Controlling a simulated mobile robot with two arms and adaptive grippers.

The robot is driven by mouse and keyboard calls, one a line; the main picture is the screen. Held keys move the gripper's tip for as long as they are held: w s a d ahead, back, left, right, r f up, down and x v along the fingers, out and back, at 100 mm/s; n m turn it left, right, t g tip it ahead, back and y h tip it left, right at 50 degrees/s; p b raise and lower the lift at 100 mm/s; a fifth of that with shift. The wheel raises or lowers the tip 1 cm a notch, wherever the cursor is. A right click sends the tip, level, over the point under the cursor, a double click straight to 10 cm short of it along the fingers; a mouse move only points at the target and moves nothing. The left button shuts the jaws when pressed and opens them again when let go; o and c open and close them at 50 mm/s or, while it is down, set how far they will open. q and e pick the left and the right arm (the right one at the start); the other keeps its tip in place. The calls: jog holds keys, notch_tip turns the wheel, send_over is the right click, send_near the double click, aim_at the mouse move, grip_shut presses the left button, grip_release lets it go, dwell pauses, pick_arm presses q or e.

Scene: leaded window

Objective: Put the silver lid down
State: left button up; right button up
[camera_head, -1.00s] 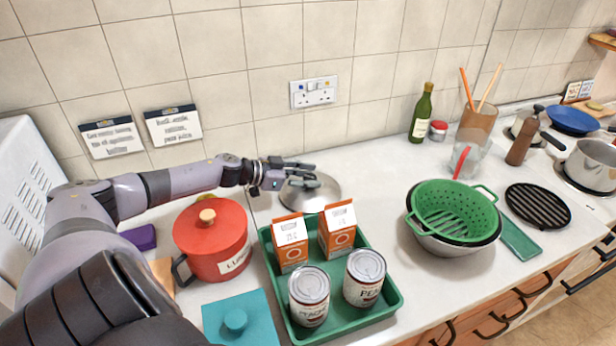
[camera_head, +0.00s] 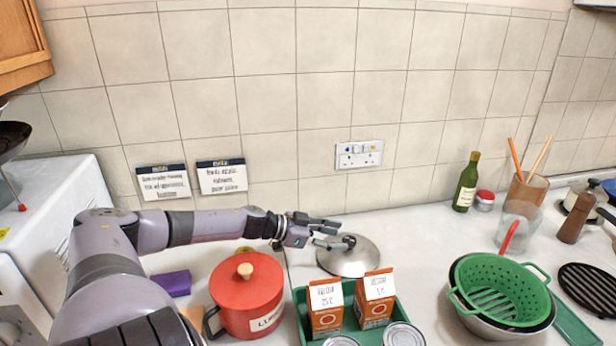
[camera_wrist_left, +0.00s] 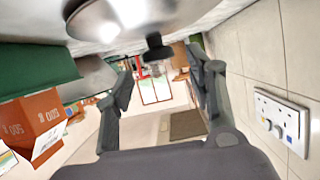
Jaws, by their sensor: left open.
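The silver lid (camera_head: 350,262) lies on the white counter behind the green tray, with its dark knob up. My left gripper (camera_head: 336,233) reaches in from the left, low over the lid beside its knob. Its jaws are open with nothing held between them. In the left wrist view the lid (camera_wrist_left: 120,14) is at the top and its black knob (camera_wrist_left: 157,45) shows near the space between the spread fingers (camera_wrist_left: 163,88). I cannot tell whether a finger touches the knob. My right gripper is not in view.
A red pot (camera_head: 247,300) stands left of the green tray (camera_head: 300,306), which holds orange-and-white cartons (camera_head: 325,308) and cans (camera_head: 403,336). A green colander (camera_head: 500,285) sits in a bowl at right. A wall socket (camera_head: 359,155) is behind. Counter right of the lid is clear.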

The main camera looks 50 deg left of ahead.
pick_arm(q)
jog(key=p+v, duration=0.2)
jog(key=v, duration=0.1)
jog(key=shift+s+r, duration=0.1)
jog(key=shift+r, duration=0.05)
jog(key=shift+p+v, duration=1.75)
jog(key=shift+v, duration=0.5)
